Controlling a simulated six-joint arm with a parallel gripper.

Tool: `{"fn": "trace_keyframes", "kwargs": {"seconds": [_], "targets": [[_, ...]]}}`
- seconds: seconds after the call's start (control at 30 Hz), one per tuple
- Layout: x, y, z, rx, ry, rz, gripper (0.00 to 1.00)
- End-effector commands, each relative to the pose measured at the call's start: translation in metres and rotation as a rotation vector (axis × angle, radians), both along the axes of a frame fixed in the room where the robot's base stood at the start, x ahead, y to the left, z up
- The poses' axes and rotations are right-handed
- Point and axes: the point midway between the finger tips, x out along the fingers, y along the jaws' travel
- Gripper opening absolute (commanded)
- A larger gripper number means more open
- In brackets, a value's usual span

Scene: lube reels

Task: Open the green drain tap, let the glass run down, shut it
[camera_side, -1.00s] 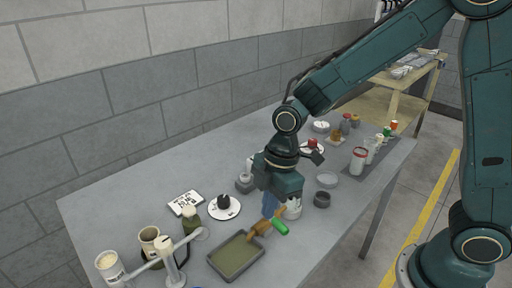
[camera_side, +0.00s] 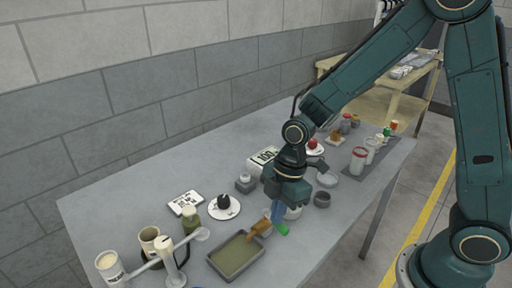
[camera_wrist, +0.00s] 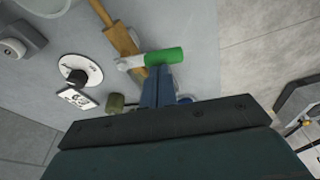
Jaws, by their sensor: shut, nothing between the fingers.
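The green tap handle (camera_side: 281,229) sits beside a brass-brown tap body (camera_side: 261,228) at the near side of the bench, next to a tray. In the wrist view the green handle (camera_wrist: 165,56) lies across the end of the brass body (camera_wrist: 121,35), joined by a pale piece. My gripper (camera_side: 277,213) is shut and empty, its blue fingers right at the handle. In the wrist view my gripper (camera_wrist: 159,76) has its tips against or just short of the handle; I cannot tell if they touch. I cannot make out the glass or its level.
A grey tray (camera_side: 250,266) with greenish liquid lies left of the tap. A dark ring (camera_side: 322,199) and jars stand to the right.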

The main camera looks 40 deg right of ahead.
Motion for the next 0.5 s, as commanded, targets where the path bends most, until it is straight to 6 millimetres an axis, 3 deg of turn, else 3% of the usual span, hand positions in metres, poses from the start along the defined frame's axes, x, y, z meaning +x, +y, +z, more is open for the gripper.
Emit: {"fn": "trace_keyframes", "kwargs": {"seconds": [0.5], "targets": [[-0.005,-0.015,-0.008,-0.005,0.01,0.081,0.0]]}}
